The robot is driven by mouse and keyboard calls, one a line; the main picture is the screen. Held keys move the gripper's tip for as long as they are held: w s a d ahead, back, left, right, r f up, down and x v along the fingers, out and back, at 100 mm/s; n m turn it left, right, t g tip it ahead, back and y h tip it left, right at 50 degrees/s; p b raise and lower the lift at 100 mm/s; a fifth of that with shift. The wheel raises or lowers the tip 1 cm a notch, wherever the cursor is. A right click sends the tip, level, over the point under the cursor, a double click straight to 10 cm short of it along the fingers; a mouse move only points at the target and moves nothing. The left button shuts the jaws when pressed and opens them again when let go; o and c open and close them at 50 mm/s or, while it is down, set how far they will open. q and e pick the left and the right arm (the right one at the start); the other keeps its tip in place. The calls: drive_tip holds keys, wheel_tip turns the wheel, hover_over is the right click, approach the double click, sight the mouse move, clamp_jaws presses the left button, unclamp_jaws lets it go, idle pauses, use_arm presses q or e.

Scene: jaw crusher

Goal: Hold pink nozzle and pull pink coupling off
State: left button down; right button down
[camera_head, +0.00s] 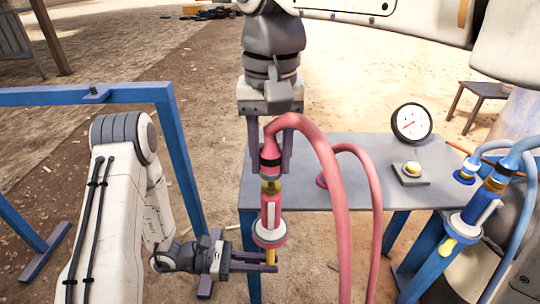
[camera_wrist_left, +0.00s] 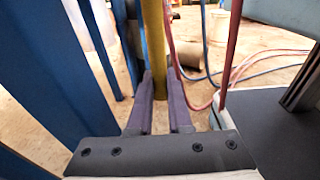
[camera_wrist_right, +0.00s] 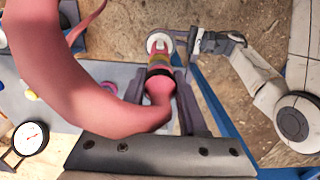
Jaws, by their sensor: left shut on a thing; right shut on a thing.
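The pink nozzle (camera_head: 268,233) hangs upright in the head view, with a yellow tip pointing down. My left gripper (camera_head: 271,262) is shut on that tip; the left wrist view shows the yellow rod (camera_wrist_left: 153,45) between its fingers. The pink coupling (camera_head: 270,156), with a black ring, sits at the hose end above the nozzle. My right gripper (camera_head: 272,176) comes down from above and is shut on the coupling. In the right wrist view the coupling (camera_wrist_right: 160,88) lies between the fingers, in line with the nozzle (camera_wrist_right: 160,43). A yellow section shows between coupling and nozzle.
The pink hose (camera_head: 325,165) loops right from the coupling. A grey table (camera_head: 350,200) behind carries a gauge (camera_head: 411,122) and a yellow button (camera_head: 412,169). A blue nozzle (camera_head: 470,218) with blue hoses is at the right. A blue frame (camera_head: 180,150) stands at the left.

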sight(271, 142)
drive_tip(key=shift+r, duration=1.9)
use_arm(q)
drive_tip(key=c, duration=0.8)
unclamp_jaws()
drive_tip(key=shift+o, duration=0.2)
